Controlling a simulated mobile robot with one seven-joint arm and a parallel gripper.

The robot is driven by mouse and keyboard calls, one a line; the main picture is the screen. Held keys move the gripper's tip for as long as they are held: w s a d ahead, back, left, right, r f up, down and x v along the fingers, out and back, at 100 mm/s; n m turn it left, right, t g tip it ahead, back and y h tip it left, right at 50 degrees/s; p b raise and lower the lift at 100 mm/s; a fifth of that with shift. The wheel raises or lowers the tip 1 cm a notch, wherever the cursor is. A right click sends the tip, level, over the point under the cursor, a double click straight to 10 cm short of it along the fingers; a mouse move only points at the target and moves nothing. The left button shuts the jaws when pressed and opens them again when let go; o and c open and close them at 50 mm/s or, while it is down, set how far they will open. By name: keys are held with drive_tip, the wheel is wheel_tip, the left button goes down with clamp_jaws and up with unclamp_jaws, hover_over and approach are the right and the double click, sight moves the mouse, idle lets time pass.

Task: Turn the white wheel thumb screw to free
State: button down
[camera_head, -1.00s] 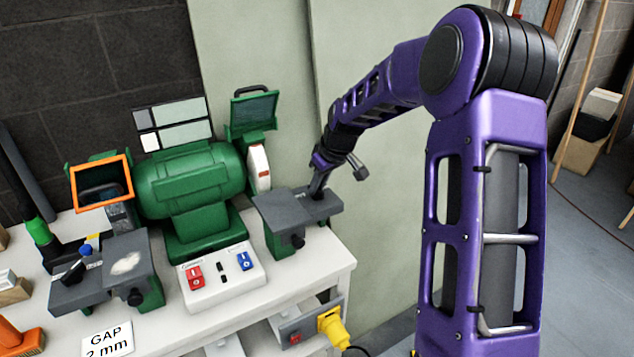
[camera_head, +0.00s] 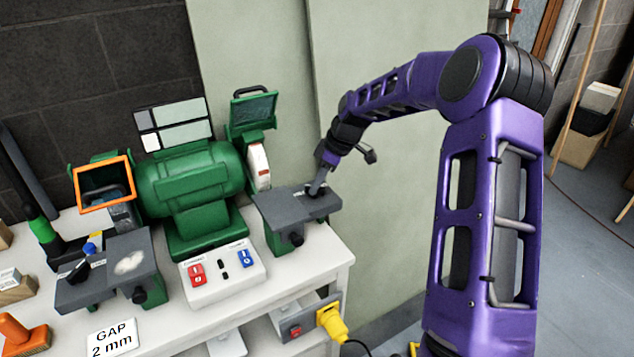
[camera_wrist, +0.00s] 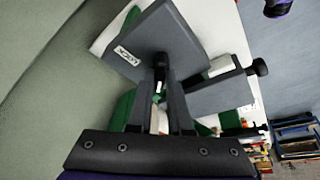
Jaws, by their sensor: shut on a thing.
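The white wheel (camera_head: 259,163) is on the right side of the green bench grinder (camera_head: 190,185). A grey tool rest (camera_head: 285,212) stands in front of it, with a dark round knob (camera_head: 296,239) on its front. My gripper (camera_head: 315,190) reaches down onto the rest's top, towards its right end. In the wrist view my gripper (camera_wrist: 161,84) is shut on the small dark thumb screw (camera_wrist: 160,60), mostly hidden between the fingertips. A white label (camera_wrist: 129,57) on the grey plate beside it seems to read LOCK.
A second grey rest (camera_head: 118,262) with a black lever is at the left, below an orange-framed guard (camera_head: 104,184). A switch box (camera_head: 222,275) and a GAP 2 mm card (camera_head: 112,338) lie on the white bench (camera_head: 310,262). A yellow plug (camera_head: 331,323) sticks out below.

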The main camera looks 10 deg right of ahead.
idle(0.3)
drive_tip(key=c, duration=0.8)
unclamp_jaws()
drive_tip(key=shift+c, duration=0.2)
drive_tip(key=v, duration=1.7)
drive_tip(key=shift+r+p, duration=0.2)
drive_tip(key=shift+p, duration=0.25)
drive_tip(key=shift+d, duration=0.1)
